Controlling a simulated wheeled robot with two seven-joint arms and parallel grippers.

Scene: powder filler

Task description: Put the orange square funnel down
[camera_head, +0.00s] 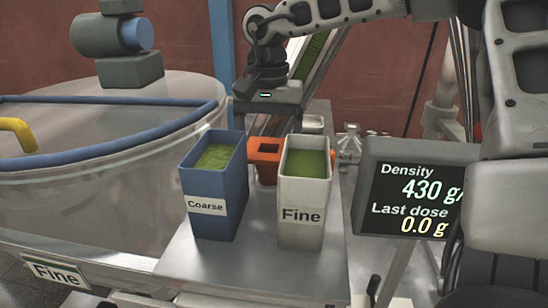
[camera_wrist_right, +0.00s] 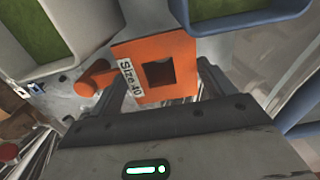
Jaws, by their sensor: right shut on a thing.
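The orange square funnel (camera_head: 266,153) is partly hidden behind the blue and white bins in the head view. In the right wrist view the funnel (camera_wrist_right: 189,72) shows its flat square top with a square hole and a "Size 40" label. My right gripper (camera_wrist_right: 206,82) is shut on the funnel, with its fingers by the funnel's near part. In the head view the right gripper (camera_head: 268,116) is above and behind the bins; its fingertips are hard to make out there. My left gripper is not in view.
The blue "Coarse" bin (camera_head: 207,205) and white "Fine" bin (camera_head: 303,208), both with green powder, stand on the grey table (camera_head: 256,272). A big lidded drum (camera_head: 90,190) is left. A density display (camera_head: 412,200) is right. Glassware (camera_head: 349,143) stands behind.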

